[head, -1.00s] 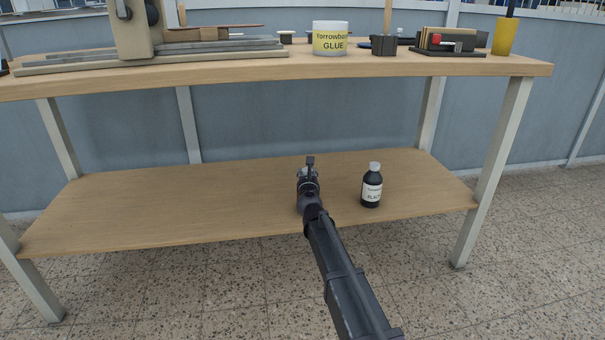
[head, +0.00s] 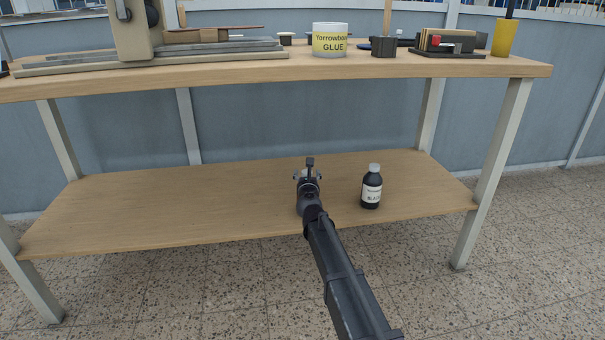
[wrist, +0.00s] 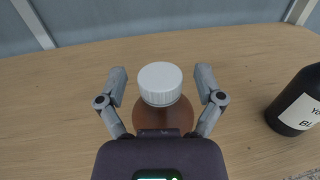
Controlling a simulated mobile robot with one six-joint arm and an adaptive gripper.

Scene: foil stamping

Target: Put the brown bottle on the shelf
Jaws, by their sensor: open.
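The brown bottle (wrist: 162,118) with its ribbed white cap stands upright over the wooden lower shelf (wrist: 55,105) in the wrist view; its base is hidden by my gripper body. My gripper (wrist: 161,74) is open, with one finger on each side of the bottle and visible gaps beside the cap. In the head view my gripper (head: 308,173) is over the middle of the lower shelf (head: 180,205), and it hides the brown bottle there.
A black bottle (head: 371,190) with a white label stands on the shelf just right of my gripper; it also shows in the wrist view (wrist: 300,100). The shelf's left part is bare. The upper tabletop (head: 350,70) holds a glue tub (head: 330,42) and tools.

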